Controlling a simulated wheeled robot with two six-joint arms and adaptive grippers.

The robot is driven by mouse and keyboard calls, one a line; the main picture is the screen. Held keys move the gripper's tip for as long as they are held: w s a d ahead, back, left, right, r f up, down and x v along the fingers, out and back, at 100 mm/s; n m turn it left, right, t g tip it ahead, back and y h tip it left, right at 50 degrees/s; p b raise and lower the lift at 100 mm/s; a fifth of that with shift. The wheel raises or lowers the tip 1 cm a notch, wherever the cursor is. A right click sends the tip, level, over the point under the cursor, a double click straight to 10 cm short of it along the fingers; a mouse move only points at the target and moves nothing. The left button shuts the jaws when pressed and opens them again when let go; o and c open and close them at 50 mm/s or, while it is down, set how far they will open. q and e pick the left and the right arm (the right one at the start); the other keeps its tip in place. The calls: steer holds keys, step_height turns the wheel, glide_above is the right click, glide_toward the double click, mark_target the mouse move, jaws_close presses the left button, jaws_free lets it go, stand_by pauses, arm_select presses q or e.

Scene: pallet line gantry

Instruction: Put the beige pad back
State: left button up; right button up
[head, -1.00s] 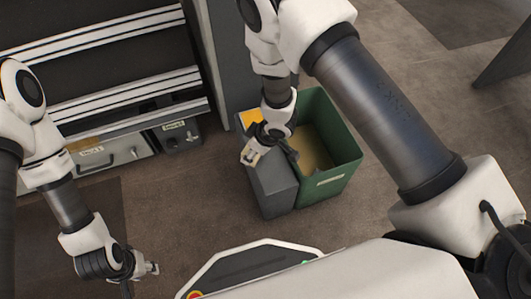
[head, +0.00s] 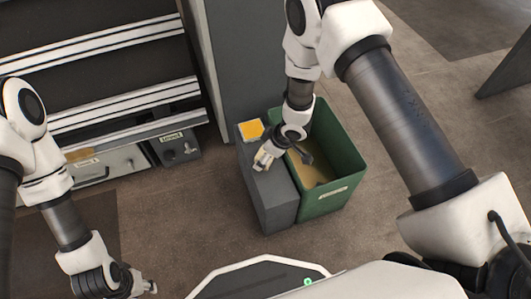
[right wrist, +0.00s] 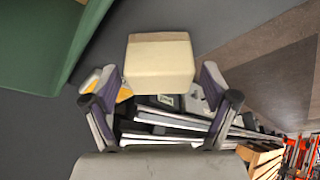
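The beige pad (right wrist: 160,62) is a pale block with a browner band along its upper edge. In the right wrist view it sits between the fingertips of my right gripper (right wrist: 162,85), which is shut on its two sides. In the head view my right gripper (head: 263,160) is small, over the top of a grey pedestal (head: 268,195), and the pad is hard to make out there. My left gripper (head: 149,286) is low at the left, over the floor and away from everything; its fingers are too small to judge.
An orange-yellow square (head: 251,130) lies on the pedestal's far end. A green bin (head: 335,195) with a tan inside stands right beside the pedestal. A dark rack with pale rails (head: 110,100) and grey boxes (head: 175,145) is at the left. Floor in front is clear.

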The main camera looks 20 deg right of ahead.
steer(key=shift+r, duration=0.4)
steer(key=p+v, duration=0.5)
steer(key=v, duration=0.6)
steer(key=s+d+f+m+g+h, duration=0.1)
steer(key=s+d+f+m, duration=0.15)
steer(key=s, duration=0.55)
steer(key=s+d+f+m+g+h, duration=0.15)
steer(key=s+f+m, duration=0.25)
steer(key=s, duration=0.4)
steer(key=s+d+f+m+g+h, duration=0.1)
steer(key=s+d+f+m, duration=0.2)
steer(key=s, duration=0.5)
step_height(320, 180, up, 33)
steer(key=p, duration=3.2)
steer(key=shift+a+f, duration=0.25)
